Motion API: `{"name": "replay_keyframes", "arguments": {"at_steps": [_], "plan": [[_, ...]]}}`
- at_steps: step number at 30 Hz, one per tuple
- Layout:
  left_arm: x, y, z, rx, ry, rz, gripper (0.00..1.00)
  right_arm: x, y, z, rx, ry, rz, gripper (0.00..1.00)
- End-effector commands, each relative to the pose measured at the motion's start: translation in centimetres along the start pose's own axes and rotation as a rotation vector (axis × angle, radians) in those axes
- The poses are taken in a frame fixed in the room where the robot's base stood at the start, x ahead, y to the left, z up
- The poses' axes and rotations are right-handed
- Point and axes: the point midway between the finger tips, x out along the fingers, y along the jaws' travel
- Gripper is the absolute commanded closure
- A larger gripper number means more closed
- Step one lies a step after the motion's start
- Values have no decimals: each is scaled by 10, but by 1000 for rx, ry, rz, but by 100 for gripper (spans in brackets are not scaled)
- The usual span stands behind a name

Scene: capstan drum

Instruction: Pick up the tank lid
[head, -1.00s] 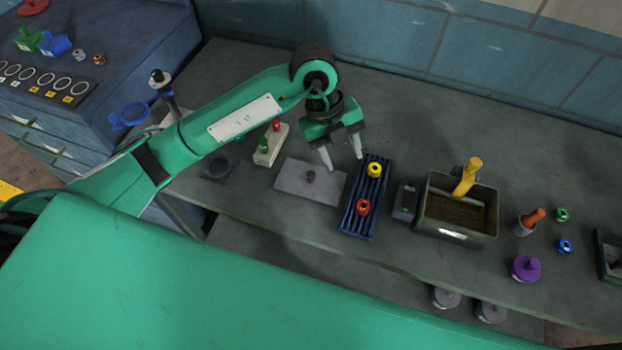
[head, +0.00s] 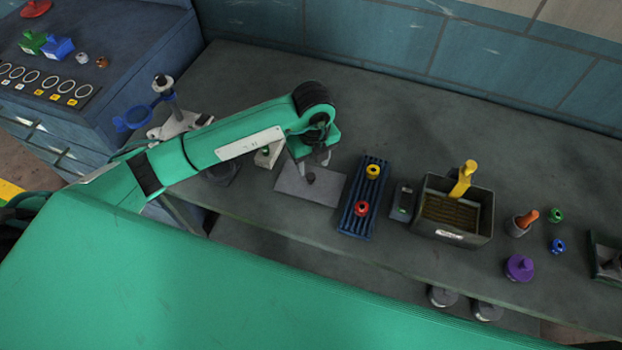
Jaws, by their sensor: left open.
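The tank lid (head: 327,189) is a flat grey plate with a small dark knob, lying on the grey bench left of the blue ribbed rack. My left gripper (head: 312,170) is open and low over the lid, with its fingers beside the knob. My arm and wrist partly cover the lid's back edge and the fingers, so I cannot tell whether they touch the knob. The open grey tank (head: 455,236) stands to the right, with a yellow-handled tool in its brown contents. My right gripper is not in view.
The blue ribbed rack (head: 354,223) with a yellow and a red ring stands close right of the lid. A small grey box (head: 402,203) sits between rack and tank. A pale block (head: 267,156) is partly behind my arm. The bench's back is clear.

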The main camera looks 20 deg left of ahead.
Motion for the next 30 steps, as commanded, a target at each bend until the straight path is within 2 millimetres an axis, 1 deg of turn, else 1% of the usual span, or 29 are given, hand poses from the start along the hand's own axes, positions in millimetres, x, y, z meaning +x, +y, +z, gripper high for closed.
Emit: {"name": "replay_keyframes", "arguments": {"at_steps": [1, 3, 6, 9, 12, 17, 20, 24, 25, 30], "plan": [[4, 3, -1, 0, 3, 5, 52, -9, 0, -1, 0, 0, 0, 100], [13, 6, 0, -1, 3, 6, 52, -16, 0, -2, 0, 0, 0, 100], [29, 7, 0, -1, 3, 5, 52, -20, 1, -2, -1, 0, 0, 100], [39, 6, 0, 0, 3, 3, 52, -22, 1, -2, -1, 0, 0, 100], [44, 6, 0, 1, 2, 2, 52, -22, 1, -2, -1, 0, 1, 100], [44, 6, 0, 1, 2, 1, 52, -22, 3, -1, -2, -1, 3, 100], [44, 6, 0, 1, 2, 1, 69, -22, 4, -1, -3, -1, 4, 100], [44, 6, 0, 1, 2, 1, 97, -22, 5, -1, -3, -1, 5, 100], [44, 6, 0, 1, 2, 1, 100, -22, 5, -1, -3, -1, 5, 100], [43, 6, 0, 1, 1, 0, 100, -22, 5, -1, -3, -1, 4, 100]]}}
